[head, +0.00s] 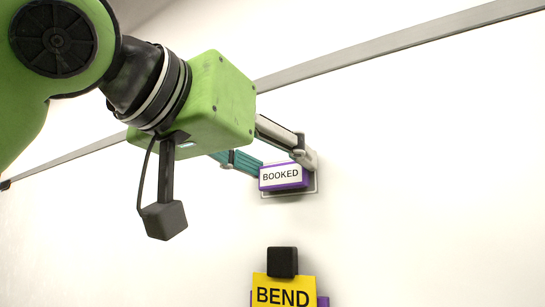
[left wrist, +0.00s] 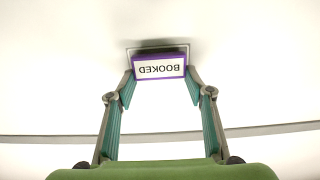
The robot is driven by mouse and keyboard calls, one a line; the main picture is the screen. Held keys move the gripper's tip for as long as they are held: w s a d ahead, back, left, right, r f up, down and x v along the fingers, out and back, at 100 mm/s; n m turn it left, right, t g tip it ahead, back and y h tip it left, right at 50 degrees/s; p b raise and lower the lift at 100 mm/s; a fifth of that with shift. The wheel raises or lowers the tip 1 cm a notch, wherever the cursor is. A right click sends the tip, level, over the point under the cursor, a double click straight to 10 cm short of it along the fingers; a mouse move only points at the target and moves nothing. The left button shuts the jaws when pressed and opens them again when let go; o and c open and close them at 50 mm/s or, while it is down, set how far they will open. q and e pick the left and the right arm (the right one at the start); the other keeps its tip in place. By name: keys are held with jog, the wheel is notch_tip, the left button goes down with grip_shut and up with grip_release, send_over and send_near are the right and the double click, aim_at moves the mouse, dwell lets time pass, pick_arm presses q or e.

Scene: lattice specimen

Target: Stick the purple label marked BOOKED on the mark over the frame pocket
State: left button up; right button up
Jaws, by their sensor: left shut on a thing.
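The purple label (head: 284,176) has a white face that reads BOOKED. My left gripper (head: 287,170) is shut on it by its two ends, and it also shows upside down in the left wrist view (left wrist: 159,67). The mark (head: 293,194) is a thin grey rectangular outline on the white wall. The label covers most of it; the outline's lower and right edges show in the head view. In the left wrist view the outline (left wrist: 128,49) shows past the label's edge. I cannot tell whether the label touches the wall. My right gripper is not in view.
A yellow card marked BEND (head: 284,292) is below, with a black block (head: 282,262) at its top and purple parts behind it. A grey rail (head: 400,48) runs slanting across the wall above the label. The wall to the right is bare.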

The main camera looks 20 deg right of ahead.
aim_at(280, 163)
pick_arm(q)
jog(key=shift+r, duration=0.2)
dwell(1.1)
jog(key=o, duration=1.1)
jog(key=shift+w+d, duration=0.1)
jog(key=shift+w+d+f, duration=0.1)
jog(key=shift+d+f, duration=0.05)
jog(key=shift+d, duration=0.05)
jog(key=o, duration=0.5)
jog(key=shift+a, duration=0.1)
jog(key=shift+b+v, duration=0.6)
jog(key=shift+v, duration=1.85)
